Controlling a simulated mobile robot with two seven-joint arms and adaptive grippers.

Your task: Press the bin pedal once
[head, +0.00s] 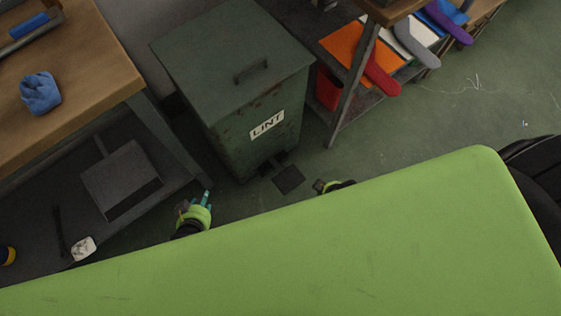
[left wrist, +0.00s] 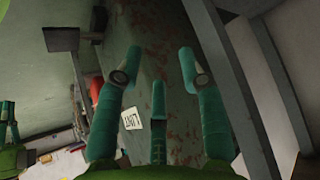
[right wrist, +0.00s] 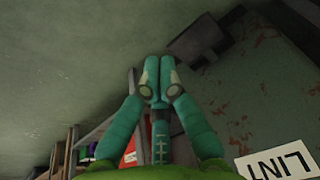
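The dark green bin (head: 236,85) stands upright with its lid shut and a white LINT label (head: 267,124) on its front. Its dark pedal (head: 289,179) sticks out low at the front, near the floor. The pedal also shows in the left wrist view (left wrist: 64,38) and the right wrist view (right wrist: 198,43). My right gripper (right wrist: 159,62) is shut and empty, its fingertips apart from the pedal, to its right in the head view. My left gripper (left wrist: 161,58) has its fingers spread and holds nothing, left of the pedal beside the bin's front. My green body hides part of the right gripper in the head view.
A wooden table (head: 90,75) with a blue cloth (head: 40,93) stands left of the bin, with a low dark shelf under it. A rack (head: 347,104) with coloured boards and socks stands to the right. Green floor is free in front of the rack.

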